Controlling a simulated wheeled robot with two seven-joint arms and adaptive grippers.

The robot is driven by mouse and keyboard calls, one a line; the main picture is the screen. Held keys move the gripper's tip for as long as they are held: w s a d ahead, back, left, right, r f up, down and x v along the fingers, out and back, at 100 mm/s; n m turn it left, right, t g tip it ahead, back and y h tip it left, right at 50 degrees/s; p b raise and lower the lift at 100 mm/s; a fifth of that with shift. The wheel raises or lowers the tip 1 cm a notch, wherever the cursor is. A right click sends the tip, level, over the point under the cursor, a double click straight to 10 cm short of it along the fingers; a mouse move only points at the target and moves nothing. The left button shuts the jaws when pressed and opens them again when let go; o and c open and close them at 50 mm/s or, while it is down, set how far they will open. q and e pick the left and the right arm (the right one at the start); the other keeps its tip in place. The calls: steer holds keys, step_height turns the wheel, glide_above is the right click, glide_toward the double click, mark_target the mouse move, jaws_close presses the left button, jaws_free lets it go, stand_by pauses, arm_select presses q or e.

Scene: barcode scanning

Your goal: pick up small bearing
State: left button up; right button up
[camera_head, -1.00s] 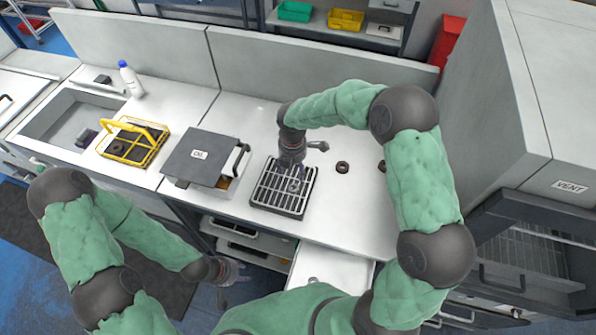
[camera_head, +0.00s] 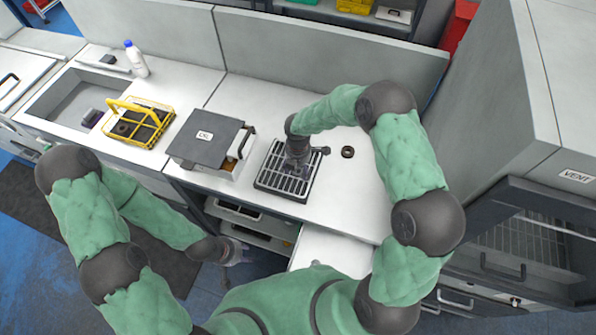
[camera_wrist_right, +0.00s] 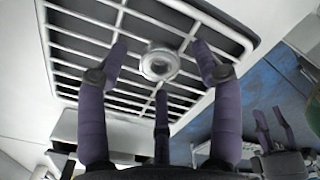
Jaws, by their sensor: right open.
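The small bearing, a silvery ring (camera_wrist_right: 160,62), lies on the bars of a black drain rack (camera_head: 270,184) in the right wrist view. My right gripper (camera_head: 297,170) is over the rack in the head view and hides the bearing there. In the right wrist view its purple fingers are spread wide, with two fingertips on either side of the bearing and the third below it in the picture. I see no clear grip on it. My left gripper (camera_head: 235,252) hangs low in front of the counter, away from the rack; its jaws are too small to read.
A dark ring (camera_head: 347,152) lies on the counter right of the rack. A grey-lidded box (camera_head: 205,138) stands close left of the rack. Further left are a yellow basket (camera_head: 160,124), a sink (camera_head: 70,98) and a white bottle (camera_head: 137,62). Counter behind the rack is clear.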

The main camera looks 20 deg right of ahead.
steer(key=shift+f, duration=0.25)
steer(key=c, duration=1.3)
steer(key=shift+o, duration=0.2)
steer(key=shift+r, duration=0.15)
